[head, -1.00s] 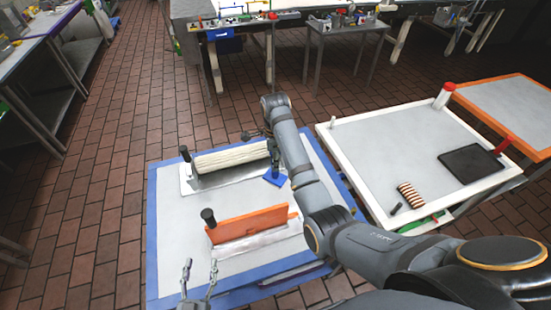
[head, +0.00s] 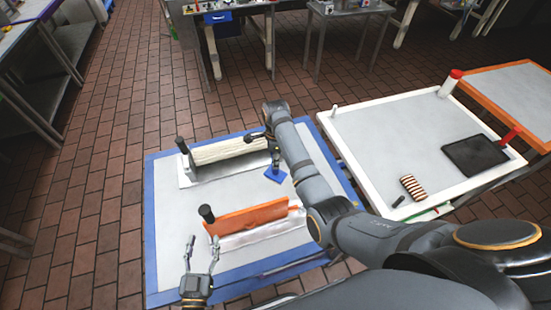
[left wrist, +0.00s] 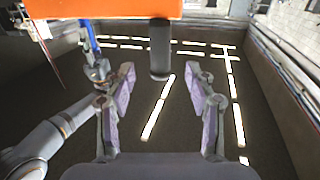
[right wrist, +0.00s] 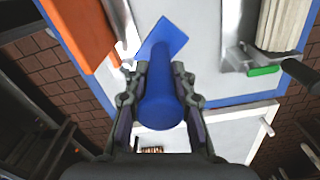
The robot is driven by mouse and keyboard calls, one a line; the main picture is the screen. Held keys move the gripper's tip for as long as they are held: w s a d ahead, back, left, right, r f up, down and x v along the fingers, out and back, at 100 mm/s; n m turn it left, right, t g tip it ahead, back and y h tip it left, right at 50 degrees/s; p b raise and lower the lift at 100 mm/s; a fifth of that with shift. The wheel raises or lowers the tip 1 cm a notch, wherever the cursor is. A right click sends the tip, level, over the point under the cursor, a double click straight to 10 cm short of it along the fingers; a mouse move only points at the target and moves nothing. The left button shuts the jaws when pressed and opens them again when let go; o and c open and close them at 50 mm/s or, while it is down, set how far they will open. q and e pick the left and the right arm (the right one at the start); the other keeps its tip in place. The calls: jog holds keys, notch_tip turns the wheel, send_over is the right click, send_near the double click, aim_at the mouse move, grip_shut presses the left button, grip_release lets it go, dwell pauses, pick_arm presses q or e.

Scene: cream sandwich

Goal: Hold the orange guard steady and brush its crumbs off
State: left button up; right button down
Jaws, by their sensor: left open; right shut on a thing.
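The orange guard (head: 250,216) stands on edge on the white table with the blue border, with a black knob (head: 206,214) at its left end. My left gripper (head: 202,247) is open and empty, in front of and below the knob. In the left wrist view the knob (left wrist: 160,48) shows ahead between the open fingers, with the guard (left wrist: 100,8) across the top. My right gripper (right wrist: 160,90) is shut on the round handle of a blue tool (right wrist: 160,95); its flat blue end (head: 275,175) hangs behind the guard's right end. I cannot make out crumbs.
A ribbed cream roller (head: 230,150) lies on a metal plate behind the guard. A pale strip (head: 262,236) lies along the guard's front. A white-framed table (head: 375,130) to the right holds a striped roll (head: 413,187) and a black pad (head: 475,155).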

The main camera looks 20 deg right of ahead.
aim_at(207, 220)
pick_arm(q)
jog(key=x, duration=0.9)
jog(key=shift+w, duration=0.2)
grip_shut()
dwell(0.5)
grip_release()
dwell(0.6)
grip_shut()
dwell(1.3)
